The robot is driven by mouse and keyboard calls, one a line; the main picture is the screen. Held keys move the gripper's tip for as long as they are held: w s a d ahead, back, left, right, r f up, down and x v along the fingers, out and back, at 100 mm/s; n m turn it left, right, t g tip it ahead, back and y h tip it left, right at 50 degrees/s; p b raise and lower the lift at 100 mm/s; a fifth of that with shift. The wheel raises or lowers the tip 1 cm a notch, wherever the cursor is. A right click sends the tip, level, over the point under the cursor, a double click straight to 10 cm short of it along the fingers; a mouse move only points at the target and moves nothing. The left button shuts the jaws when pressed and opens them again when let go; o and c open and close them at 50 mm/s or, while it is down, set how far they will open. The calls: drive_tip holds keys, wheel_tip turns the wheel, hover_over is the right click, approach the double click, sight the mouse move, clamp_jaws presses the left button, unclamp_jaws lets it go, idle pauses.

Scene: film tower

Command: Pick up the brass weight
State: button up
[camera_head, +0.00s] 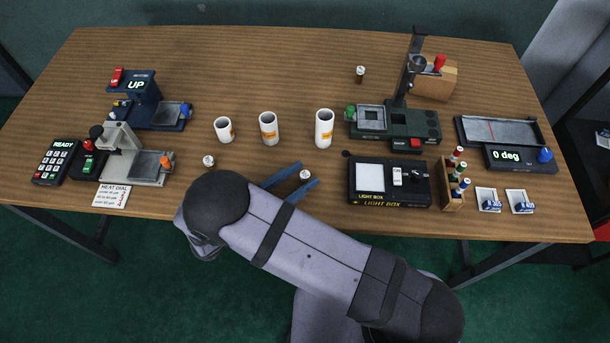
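My gripper (307,173) reaches in from the front with two blue fingers, which are apart. A small pale-topped piece (305,175) shows between the fingertips; I cannot tell whether the fingers are level with it or above it, and no contact is visible. A similar small piece (208,161) stands to the left, near the front. A third small piece (360,74), brownish with a pale top, stands at the back. All are too small to tell which one is the brass weight.
Three white cylinders (268,129) stand behind my gripper. A light box (391,183) is close to its right, with a dark green machine (393,127) behind. A wooden rack (453,186) and angle device (500,140) are farther right. Machines and a keypad (55,161) are left. The back left-centre is clear.

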clamp_jaws()
wheel_tip(320, 180, up, 10)
idle(1.0)
